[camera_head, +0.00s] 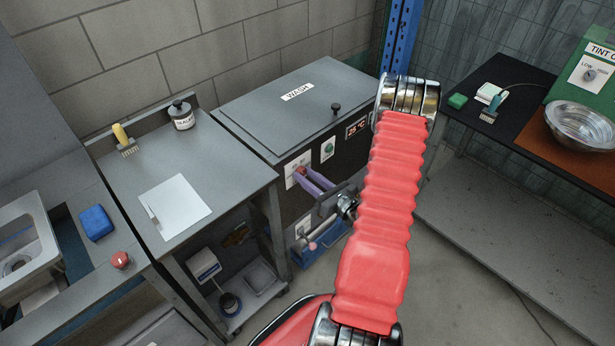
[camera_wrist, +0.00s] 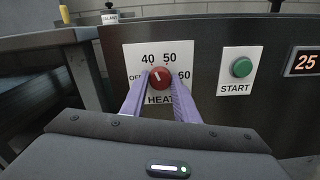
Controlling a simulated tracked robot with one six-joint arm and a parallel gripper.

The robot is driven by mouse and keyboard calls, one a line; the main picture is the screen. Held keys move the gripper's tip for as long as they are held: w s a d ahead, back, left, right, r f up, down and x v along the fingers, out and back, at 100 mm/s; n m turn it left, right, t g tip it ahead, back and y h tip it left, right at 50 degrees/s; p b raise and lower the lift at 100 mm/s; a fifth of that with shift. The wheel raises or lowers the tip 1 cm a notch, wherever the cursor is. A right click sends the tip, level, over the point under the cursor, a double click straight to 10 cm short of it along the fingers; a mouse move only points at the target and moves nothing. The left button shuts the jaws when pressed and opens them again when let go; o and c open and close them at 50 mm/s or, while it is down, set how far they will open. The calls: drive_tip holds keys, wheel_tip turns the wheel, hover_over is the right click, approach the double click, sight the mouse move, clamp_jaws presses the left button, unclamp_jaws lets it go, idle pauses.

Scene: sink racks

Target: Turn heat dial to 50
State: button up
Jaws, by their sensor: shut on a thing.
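The red heat dial (camera_wrist: 160,78) sits on a white panel (camera_wrist: 133,58) marked OFF, 40, 50 and 60, with HEAT below. Its white pointer line leans up and to the left, toward the 40 side. My gripper (camera_wrist: 160,85) has its two purple fingers shut on the dial, one on each side. In the head view my gripper (camera_head: 306,176) reaches the dial (camera_head: 301,171) on the front of the grey WASH unit (camera_head: 290,110). The fingers hide part of the panel.
A green START button (camera_wrist: 242,67) is right of the dial, then a display (camera_wrist: 303,62) reading 25. A steel table (camera_head: 235,165) with paper stands left. A black table (camera_head: 520,80) with a metal bowl (camera_head: 580,124) stands right. Floor (camera_head: 440,270) shows between.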

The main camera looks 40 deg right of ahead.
drive_tip(key=m, duration=0.5)
drive_tip(key=shift+f+m, duration=0.1)
drive_tip(key=shift+m, duration=0.2)
drive_tip(key=m, duration=0.4)
drive_tip(key=shift+m, duration=0.4)
drive_tip(key=shift+s, duration=0.1)
drive_tip(key=o, duration=1.1)
drive_tip(key=shift+c, duration=0.2)
drive_tip(key=s, duration=1.3)
drive_tip(key=shift+s+d, duration=0.2)
drive_tip(key=shift+s, duration=0.15)
